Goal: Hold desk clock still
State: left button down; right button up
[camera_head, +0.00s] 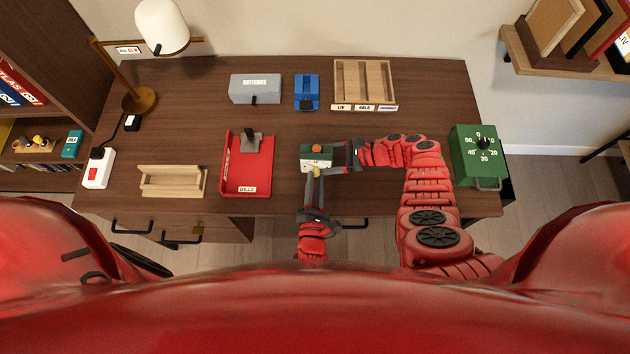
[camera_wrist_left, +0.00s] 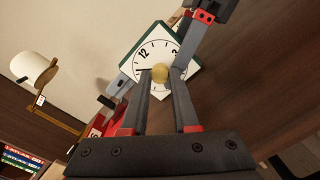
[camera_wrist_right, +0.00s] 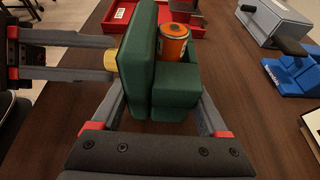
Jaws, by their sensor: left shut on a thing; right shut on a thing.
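The desk clock (camera_head: 303,152) stands on the desk in front of me, a green body with a white face. In the left wrist view, its face (camera_wrist_left: 145,56) shows numerals and a brass knob (camera_wrist_left: 160,73) at the middle. My left gripper (camera_head: 314,173) is shut on this knob from the front. My right gripper (camera_head: 336,158) reaches in from the right and is shut on the green clock body (camera_wrist_right: 138,62), one finger on each side. An orange cylinder (camera_wrist_right: 172,42), apparently a battery, sits upright at the back of the clock. The fingers hide parts of the clock.
A red tray (camera_head: 262,180) lies left of the clock, with a wooden tray (camera_head: 170,192) farther left. A grey batteries box (camera_head: 255,97), blue holder (camera_head: 307,103) and wooden sorter (camera_head: 364,70) stand behind. A green timer box (camera_head: 464,165) stands at right.

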pick_arm(q)
jog(key=shift+m, duration=0.5)
jog(key=c, duration=0.7)
grip_release()
jog(key=shift+o, duration=0.2)
jog(key=s, duration=1.2)
jog(key=shift+a, duration=0.3)
pick_arm(e)
jog(key=o, duration=1.4)
